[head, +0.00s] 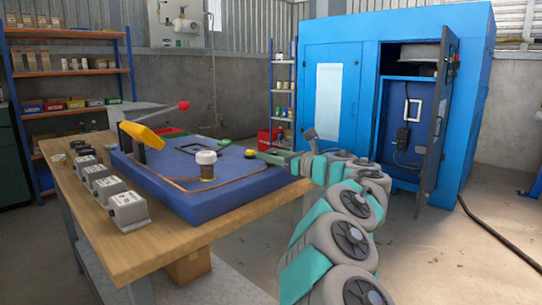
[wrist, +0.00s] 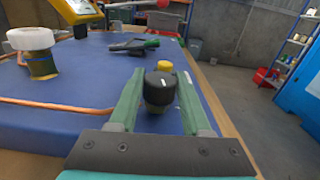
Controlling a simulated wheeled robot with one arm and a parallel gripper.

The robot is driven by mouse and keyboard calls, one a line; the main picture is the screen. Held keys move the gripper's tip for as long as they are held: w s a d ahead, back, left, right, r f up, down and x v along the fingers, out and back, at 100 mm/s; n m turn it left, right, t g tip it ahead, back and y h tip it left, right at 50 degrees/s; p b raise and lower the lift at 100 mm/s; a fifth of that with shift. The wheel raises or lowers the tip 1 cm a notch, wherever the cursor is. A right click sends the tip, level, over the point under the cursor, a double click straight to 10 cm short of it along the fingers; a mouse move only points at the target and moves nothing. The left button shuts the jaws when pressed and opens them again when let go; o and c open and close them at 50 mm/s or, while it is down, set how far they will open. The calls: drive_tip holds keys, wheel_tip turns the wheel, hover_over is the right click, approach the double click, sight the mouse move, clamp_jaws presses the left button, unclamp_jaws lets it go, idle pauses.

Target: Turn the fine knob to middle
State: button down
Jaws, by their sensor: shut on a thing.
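The fine knob appears to be the black round knob (wrist: 159,90) with a short white mark on its top, in the middle of the wrist view. My gripper (wrist: 160,84) has a green finger on either side of it and is shut on it. In the head view, my gripper (head: 268,157) reaches in from the right over the right edge of the blue panel (head: 185,205). The knob is small there and its mark cannot be read. No scale around the knob shows clearly.
A yellow knob (wrist: 164,66) stands just behind the black knob. A white-topped post (head: 206,157) and an orange cable (wrist: 70,102) are on the panel. A yellow device (head: 142,135) and a red-tipped lever (head: 183,106) rise behind. Grey boxes (head: 128,208) line the bench's left.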

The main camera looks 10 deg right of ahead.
drive_tip(key=shift+r+n+g+y+p, duration=0.15)
drive_tip(key=shift+n+g+y+p, duration=0.15)
drive_tip(key=shift+n+g+y, duration=1.3)
drive_tip(key=shift+d+n+g+y, duration=0.1)
drive_tip(key=shift+n+g+y, duration=0.35)
drive_tip(key=shift+g, duration=0.25)
drive_tip(key=shift+n+g+y+p, duration=0.85)
drive_tip(key=shift+n+g+p, duration=0.35)
drive_tip(key=shift+g, duration=0.3)
drive_tip(key=shift+c, duration=1.8)
unclamp_jaws()
drive_tip(key=shift+b+v, duration=0.75)
drive_tip(key=shift+v, duration=3.05)
drive_tip(key=shift+w, duration=0.1)
